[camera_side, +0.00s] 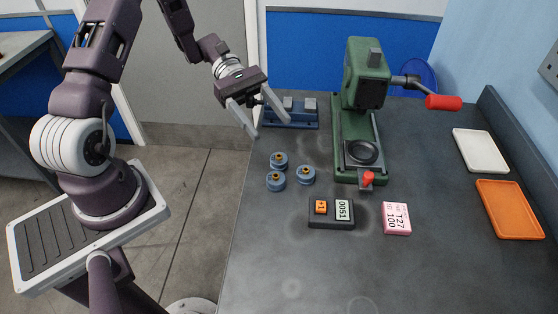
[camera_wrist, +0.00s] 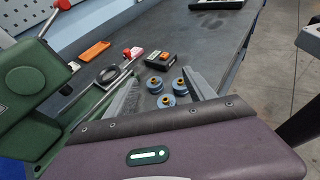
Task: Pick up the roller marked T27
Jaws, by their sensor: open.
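Three blue rollers with yellow-orange centres stand close together on the bench: a back one (camera_side: 278,159), a front one (camera_side: 275,181) and a right one (camera_side: 305,175). No marking on any roller is legible. A pink card (camera_side: 396,218) reading T27 and 100 lies to their right. My gripper (camera_side: 269,127) is open and empty, above the bench's left edge and behind the rollers. In the wrist view the rollers (camera_wrist: 164,101) show between my spread fingers (camera_wrist: 160,76), apart from them.
A green press (camera_side: 345,125) with red-handled lever stands right of the rollers. A blue fixture (camera_side: 290,121) sits behind them. A black block (camera_side: 331,222) with orange and white labels lies in front. White (camera_side: 480,150) and orange (camera_side: 510,210) trays lie far right. The front bench is clear.

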